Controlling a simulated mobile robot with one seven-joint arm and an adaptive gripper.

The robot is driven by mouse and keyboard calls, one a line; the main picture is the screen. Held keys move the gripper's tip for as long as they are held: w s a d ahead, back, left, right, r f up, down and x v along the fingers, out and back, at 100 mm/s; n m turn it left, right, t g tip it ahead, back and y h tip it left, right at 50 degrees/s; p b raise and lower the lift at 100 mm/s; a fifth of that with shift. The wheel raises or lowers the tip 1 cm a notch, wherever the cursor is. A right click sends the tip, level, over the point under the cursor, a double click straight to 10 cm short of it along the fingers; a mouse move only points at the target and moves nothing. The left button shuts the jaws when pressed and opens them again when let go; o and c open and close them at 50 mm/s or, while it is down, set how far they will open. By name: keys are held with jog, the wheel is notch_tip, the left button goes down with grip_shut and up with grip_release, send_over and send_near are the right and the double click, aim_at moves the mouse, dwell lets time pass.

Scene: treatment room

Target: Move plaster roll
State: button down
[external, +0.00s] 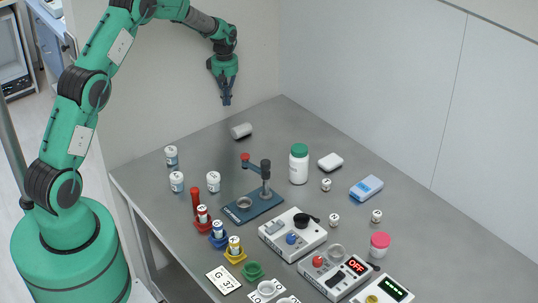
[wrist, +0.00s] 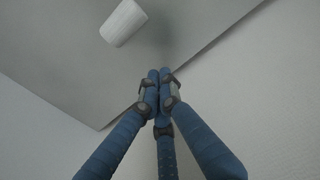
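A white plaster roll (external: 241,131) lies on its side near the back corner of the grey table. It also shows near the top of the wrist view (wrist: 122,23), left of my fingers. My gripper (external: 226,101) hangs above the table's back edge, a little left of the roll and higher, pointing down. Its blue fingers (wrist: 159,80) are closed together at the tips in the wrist view, with nothing between them. The gripper and the roll are apart.
The grey table (external: 140,177) has walls behind and right. Several small labelled jars (external: 213,181) stand left. A blue press (external: 253,203) with a lever, a green-capped bottle (external: 299,164) and control boxes (external: 292,234) stand in front. The surface around the roll is clear.

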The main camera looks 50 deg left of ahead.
aim_at(228, 126)
jog(key=shift+f, duration=0.1)
notch_tip(228, 126, down, 10)
jog(key=shift+d+f+b, duration=0.1)
jog(key=shift+f+b, duration=0.05)
jog(key=shift+b, duration=0.9)
jog(key=shift+d+r, duration=0.2)
jog(key=shift+d, duration=1.05)
jog(key=shift+d+b, duration=0.3)
jog(key=shift+d, duration=0.4)
jog(key=d+p, duration=0.3)
jog(key=d, duration=1.7)
jog(key=shift+d, duration=0.25)
jog(key=shift+a, duration=0.15)
